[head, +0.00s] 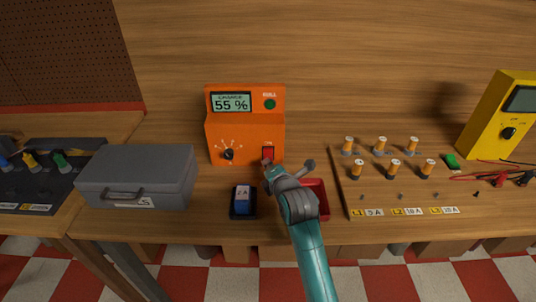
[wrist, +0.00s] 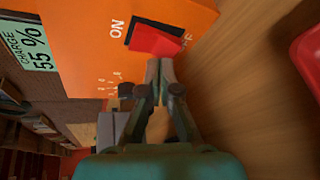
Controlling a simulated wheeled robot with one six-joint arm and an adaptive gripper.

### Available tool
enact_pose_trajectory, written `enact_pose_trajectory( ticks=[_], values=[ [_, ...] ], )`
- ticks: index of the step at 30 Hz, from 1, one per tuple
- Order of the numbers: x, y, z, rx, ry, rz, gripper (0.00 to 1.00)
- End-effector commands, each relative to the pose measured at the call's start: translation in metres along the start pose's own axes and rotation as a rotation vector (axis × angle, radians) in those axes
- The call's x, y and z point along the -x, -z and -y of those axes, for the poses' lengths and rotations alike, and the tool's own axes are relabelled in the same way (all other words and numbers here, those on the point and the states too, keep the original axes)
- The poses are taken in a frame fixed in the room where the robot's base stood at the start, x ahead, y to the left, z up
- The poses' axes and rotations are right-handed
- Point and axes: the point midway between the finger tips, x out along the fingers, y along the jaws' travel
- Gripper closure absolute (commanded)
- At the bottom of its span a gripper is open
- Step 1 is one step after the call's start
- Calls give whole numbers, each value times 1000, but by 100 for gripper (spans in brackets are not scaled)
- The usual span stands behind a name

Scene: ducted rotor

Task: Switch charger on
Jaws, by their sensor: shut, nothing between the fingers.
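The orange charger (head: 245,125) stands upright on the bench left of centre in the head view; its display (head: 231,102) reads CHARGE 55 %. Its red rocker switch (head: 268,152) is low on the right of the front face. In the wrist view the red rocker (wrist: 155,41) sits in a black frame, with ON printed at one end and a partly hidden label at the other. My gripper (wrist: 160,66) is shut and empty, its tips right by the rocker's partly hidden label end. I cannot tell whether they touch it. The tips partly cover the switch in the head view.
A red tray (head: 317,198) lies just right, partly behind my arm. A grey case (head: 137,177) is at left, a wooden fuse board (head: 385,190) at right. A green button (head: 270,104) is on the charger's top.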

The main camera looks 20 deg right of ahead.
Motion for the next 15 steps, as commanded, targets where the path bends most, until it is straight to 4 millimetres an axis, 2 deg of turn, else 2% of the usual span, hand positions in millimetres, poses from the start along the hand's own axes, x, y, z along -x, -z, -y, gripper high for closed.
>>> enact_pose_trajectory(
  ticks=[5, 15],
  values=[
    [4, 3, 3, 0, 1, -1, 100],
    [24, 18, 18, 1, 1, -1, 100]
  ],
)
